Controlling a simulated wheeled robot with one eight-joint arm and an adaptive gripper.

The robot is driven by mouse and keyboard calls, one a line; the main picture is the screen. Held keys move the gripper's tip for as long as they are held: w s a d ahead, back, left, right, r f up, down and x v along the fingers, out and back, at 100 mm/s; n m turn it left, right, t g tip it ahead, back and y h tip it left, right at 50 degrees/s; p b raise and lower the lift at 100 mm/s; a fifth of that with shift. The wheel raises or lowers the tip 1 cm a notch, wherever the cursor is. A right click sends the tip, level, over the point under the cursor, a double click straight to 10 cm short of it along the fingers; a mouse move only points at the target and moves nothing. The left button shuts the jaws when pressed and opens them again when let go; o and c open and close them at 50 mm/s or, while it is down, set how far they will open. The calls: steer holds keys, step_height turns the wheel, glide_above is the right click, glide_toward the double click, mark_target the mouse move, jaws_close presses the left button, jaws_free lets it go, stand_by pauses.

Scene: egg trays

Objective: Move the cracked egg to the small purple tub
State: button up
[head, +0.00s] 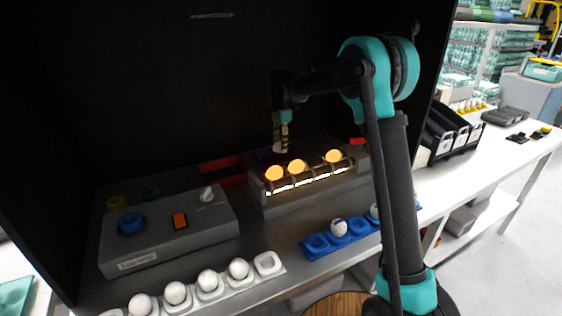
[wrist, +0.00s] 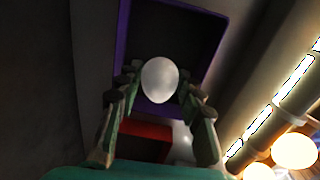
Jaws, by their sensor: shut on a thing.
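My gripper (head: 281,147) points down behind the glowing eggs in the head view. In the wrist view its fingers (wrist: 157,86) are shut on a white egg (wrist: 160,73). No crack shows on the side of the egg that I see. The small purple tub (wrist: 212,32) is open, and the egg appears over it in the wrist view. I cannot tell the height of the egg above the tub floor. In the head view the tub (head: 264,156) is dark and mostly hidden behind the lit box and my gripper.
A red tub (head: 222,171) lies beside the purple one. Three glowing eggs (head: 297,166) rest on the lit box (head: 290,208). A grey control box (head: 165,240) stands left. A white tray (head: 270,264) with several eggs and a blue tray (head: 318,246) lie in front.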

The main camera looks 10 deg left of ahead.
mark_target(279, 159)
steer(key=shift+f, duration=2.2)
stand_by(1.1)
stand_by(0.4)
steer(key=o, duration=0.7)
steer(key=shift+o, duration=0.2)
steer(key=shift+r, duration=0.1)
